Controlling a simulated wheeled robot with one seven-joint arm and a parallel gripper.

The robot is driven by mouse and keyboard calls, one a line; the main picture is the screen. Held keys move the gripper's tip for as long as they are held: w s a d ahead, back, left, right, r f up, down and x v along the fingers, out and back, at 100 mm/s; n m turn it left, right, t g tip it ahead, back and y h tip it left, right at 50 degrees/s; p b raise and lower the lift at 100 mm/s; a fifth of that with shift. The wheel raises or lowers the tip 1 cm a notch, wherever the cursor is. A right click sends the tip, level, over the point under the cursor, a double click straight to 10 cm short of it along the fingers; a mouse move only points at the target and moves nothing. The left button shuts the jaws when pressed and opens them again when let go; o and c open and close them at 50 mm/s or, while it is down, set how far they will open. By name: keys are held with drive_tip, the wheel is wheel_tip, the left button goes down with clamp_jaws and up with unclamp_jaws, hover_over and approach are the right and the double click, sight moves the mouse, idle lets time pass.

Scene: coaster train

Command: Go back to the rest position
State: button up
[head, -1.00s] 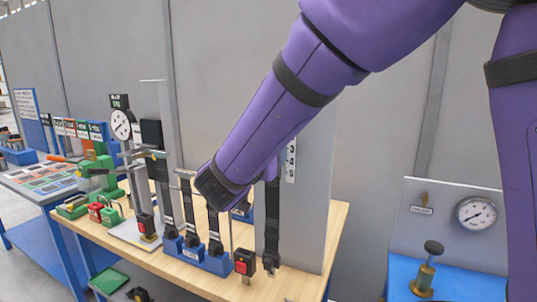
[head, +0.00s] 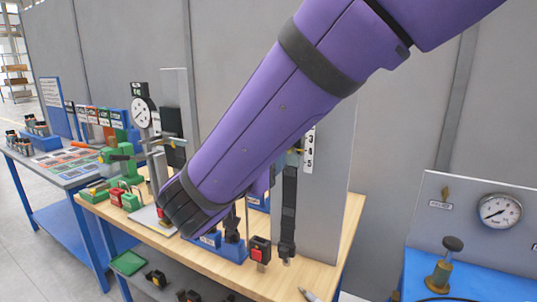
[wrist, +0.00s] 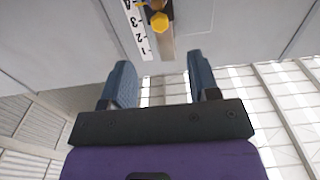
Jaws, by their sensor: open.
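My purple arm crosses the head view from the upper right down to the left, in front of the wooden-topped bench (head: 335,235). My gripper (wrist: 160,85) shows in the wrist view with its two blue-grey fingers apart and nothing between them. In that view it faces a grey panel with a numbered white scale (wrist: 133,28) and a yellow knob (wrist: 159,21). In the head view the gripper is hidden behind the arm.
On the bench stand a blue rack (head: 222,243) with black straps, a red-and-black buckle (head: 260,250) and a dial gauge (head: 143,112). A blue station with a pressure gauge (head: 500,211) and a brass fitting (head: 440,270) stands at the right.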

idle(0.4)
drive_tip(key=s+d+f+n+g+y, duration=0.1)
drive_tip(key=s+d+g, duration=0.3)
drive_tip(key=d, duration=0.7)
drive_tip(key=s+d+g, duration=0.2)
drive_tip(key=d+g, duration=0.4)
drive_tip(key=d, duration=0.5)
drive_tip(key=s+d+n+y, duration=0.2)
drive_tip(key=s+y, duration=0.2)
drive_tip(key=s, duration=0.2)
drive_tip(key=s+d+n+y, duration=0.2)
drive_tip(key=s+n+y, duration=0.1)
drive_tip(key=s, duration=0.4)
drive_tip(key=shift+d+n+y, duration=0.3)
drive_tip(key=shift+d+y, duration=0.1)
drive_tip(key=shift+y, duration=0.5)
drive_tip(key=shift+s+r, duration=0.1)
